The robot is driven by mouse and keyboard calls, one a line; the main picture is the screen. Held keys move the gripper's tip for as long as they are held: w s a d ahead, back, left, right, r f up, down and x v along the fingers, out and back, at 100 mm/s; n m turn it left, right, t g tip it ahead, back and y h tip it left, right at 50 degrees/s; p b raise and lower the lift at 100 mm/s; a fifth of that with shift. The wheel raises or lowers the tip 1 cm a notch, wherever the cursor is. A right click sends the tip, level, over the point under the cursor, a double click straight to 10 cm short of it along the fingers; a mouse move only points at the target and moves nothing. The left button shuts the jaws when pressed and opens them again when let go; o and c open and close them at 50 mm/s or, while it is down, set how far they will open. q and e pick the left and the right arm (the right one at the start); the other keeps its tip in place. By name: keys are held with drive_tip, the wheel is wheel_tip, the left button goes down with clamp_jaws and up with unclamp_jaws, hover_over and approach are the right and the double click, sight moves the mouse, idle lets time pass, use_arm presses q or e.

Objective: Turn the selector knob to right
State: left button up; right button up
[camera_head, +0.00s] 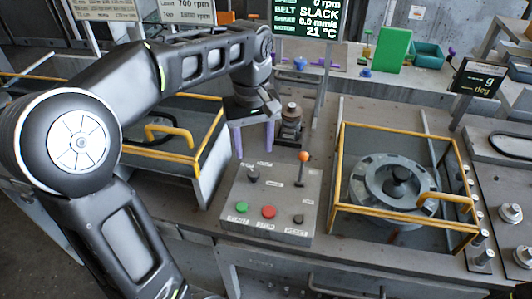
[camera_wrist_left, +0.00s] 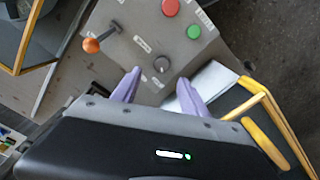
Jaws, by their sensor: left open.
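The selector knob (camera_head: 253,174) is a small dark knob at the upper left of the grey control panel (camera_head: 240,199). In the left wrist view the knob (camera_wrist_left: 161,65) shows as a round grey-black cap with labels around it. My left gripper (camera_head: 254,151) is open, its two purple fingers pointing down above and behind the knob. In the left wrist view the fingertips (camera_wrist_left: 159,77) lie on either side of the knob's line, apart from each other with nothing between them. Contact with the knob is not visible. My right gripper is in neither view.
The panel also bears an orange-ball lever (camera_head: 304,156), a green button (camera_head: 241,208), a red button (camera_head: 269,212) and a black control (camera_head: 299,219). A yellow-framed guard (camera_head: 338,150) stands right; another yellow-handled cover (camera_head: 205,140) stands left. A dark cylindrical fixture (camera_head: 291,125) is behind the panel.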

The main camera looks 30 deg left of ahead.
sight(253, 173)
use_arm(q)
drive_tip(key=shift+s+r, duration=0.15)
drive_tip(key=shift+s, duration=0.2)
drive_tip(key=shift+w+f, duration=0.15)
drive_tip(key=shift+f, duration=0.1)
wheel_tip(253, 173, down, 8)
drive_tip(key=shift+r+p, duration=0.25)
drive_tip(key=shift+p, duration=0.1)
drive_tip(key=shift+c, duration=0.3)
clamp_jaws()
